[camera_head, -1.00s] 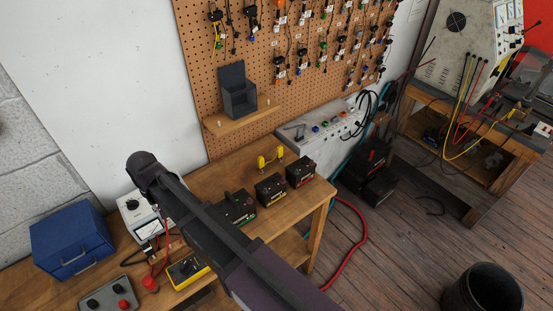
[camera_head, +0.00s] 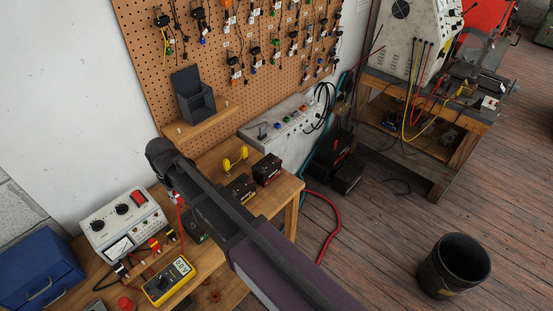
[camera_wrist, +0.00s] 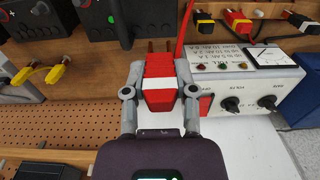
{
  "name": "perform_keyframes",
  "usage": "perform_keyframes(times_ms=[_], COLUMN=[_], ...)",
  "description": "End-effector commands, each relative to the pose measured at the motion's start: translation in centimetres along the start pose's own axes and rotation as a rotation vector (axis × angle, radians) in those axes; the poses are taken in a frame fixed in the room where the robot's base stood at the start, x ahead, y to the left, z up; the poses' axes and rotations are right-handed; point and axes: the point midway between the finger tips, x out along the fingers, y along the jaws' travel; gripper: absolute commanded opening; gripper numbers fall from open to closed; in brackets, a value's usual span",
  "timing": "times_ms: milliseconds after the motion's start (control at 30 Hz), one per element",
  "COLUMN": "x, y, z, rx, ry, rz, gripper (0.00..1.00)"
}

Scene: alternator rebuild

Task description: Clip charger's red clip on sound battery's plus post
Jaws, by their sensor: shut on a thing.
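My gripper (camera_wrist: 162,72) is shut on a red clip (camera_wrist: 161,97) with a white band, seen in the wrist view. A red lead rises from beside it. The charger (camera_head: 125,222), a pale box with dark knobs and a meter, stands on the bench left of my gripper; it also shows in the wrist view (camera_wrist: 250,95). Dark batteries stand on the bench: one far right (camera_head: 267,168), one beside it (camera_head: 241,187), and one (camera_head: 196,231) mostly behind my arm. Two battery cases show at the top of the wrist view. I cannot tell which battery is sound; the clip is apart from them.
A yellow multimeter (camera_head: 168,281) and short coloured clips lie in front of the charger. A blue box (camera_head: 40,268) stands at left. A yellow-ended part (camera_head: 235,158) lies behind the batteries. The pegboard (camera_head: 150,60) with a shelf rises behind the bench.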

Motion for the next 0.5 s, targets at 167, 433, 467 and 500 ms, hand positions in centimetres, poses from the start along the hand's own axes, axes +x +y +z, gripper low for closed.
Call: perform_keyframes(times_ms=[167, 433, 467, 500], x=[0.0, 0.0, 0.0, 0.0], y=[2.9, 7.0, 7.5, 8.1], z=[0.2, 0.6, 0.6, 0.6], rx=[0.003, 0.003, 0.003, 0.002], ry=[0.000, 0.000, 0.000, 0.000], rz=[-0.001, -0.001, -0.002, -0.002], gripper=[0.13, 0.13, 0.13, 0.13])
